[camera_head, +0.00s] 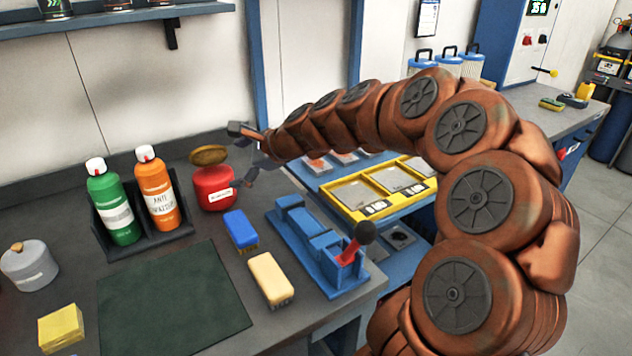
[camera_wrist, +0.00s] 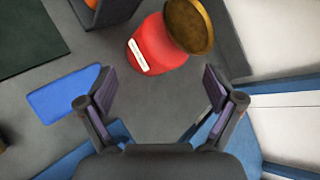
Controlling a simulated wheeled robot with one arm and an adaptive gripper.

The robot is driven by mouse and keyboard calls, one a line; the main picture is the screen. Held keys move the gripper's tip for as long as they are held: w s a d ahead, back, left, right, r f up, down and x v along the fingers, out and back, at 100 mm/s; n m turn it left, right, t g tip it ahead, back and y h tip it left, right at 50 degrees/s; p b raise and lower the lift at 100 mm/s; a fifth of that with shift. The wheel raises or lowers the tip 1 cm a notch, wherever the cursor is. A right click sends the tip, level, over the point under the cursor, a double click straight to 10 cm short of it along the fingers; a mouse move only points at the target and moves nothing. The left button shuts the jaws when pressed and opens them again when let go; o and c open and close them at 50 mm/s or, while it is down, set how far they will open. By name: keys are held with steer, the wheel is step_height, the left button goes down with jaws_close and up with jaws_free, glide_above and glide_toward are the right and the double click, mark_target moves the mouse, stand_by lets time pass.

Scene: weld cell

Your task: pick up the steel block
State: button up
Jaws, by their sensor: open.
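I cannot make out a steel block for certain in either view. My gripper (camera_head: 242,157) is above the bench beside the red pot, and its fingers stand wide apart in the wrist view (camera_wrist: 159,90). Nothing is between the fingers. The red pot (camera_head: 212,196) with its tilted brass-coloured lid (camera_head: 208,155) is just beyond the fingertips in the wrist view (camera_wrist: 155,52). A blue vise (camera_head: 300,232) with a red, black-knobbed lever stands right of the pot. My arm hides part of the bench behind it.
A blue brush (camera_head: 240,230) and a cream brush (camera_head: 269,277) lie left of the vise. Green (camera_head: 112,210) and orange (camera_head: 156,192) bottles stand in a dark holder. A dark green mat (camera_head: 172,300), yellow sponge (camera_head: 61,327) and grey jar (camera_head: 29,264) are farther left. Yellow-framed trays (camera_head: 345,208) sit right.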

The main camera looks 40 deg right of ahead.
steer(key=w+d+f+m+t+h+b, duration=0.1)
steer(key=w+d+f+m+b, duration=0.1)
steer(key=d+f+m, duration=0.3)
steer(key=w+d+m+t+h+b, duration=0.1)
steer(key=w+d+m+h, duration=0.15)
steer(key=d, duration=0.55)
steer(key=m+t+h+b, duration=0.1)
steer(key=m+h+b, duration=0.2)
steer(key=m, duration=0.5)
glide_toward(315, 161)
steer(key=w, duration=0.2)
steer(key=w+d, duration=0.1)
steer(key=shift+w+d+f+n, duration=0.1)
steer(key=shift+w+f+n, duration=0.15)
steer(key=shift+w, duration=0.1)
steer(key=shift+x, duration=1.15)
steer(key=x, duration=0.3)
steer(key=shift+w+a+f+b, duration=0.25)
steer(key=shift+w+a+b, duration=0.05)
steer(key=shift+w+a, duration=0.05)
steer(key=shift+w+f, duration=0.2)
steer(key=shift+w, duration=0.45)
jaws_close()
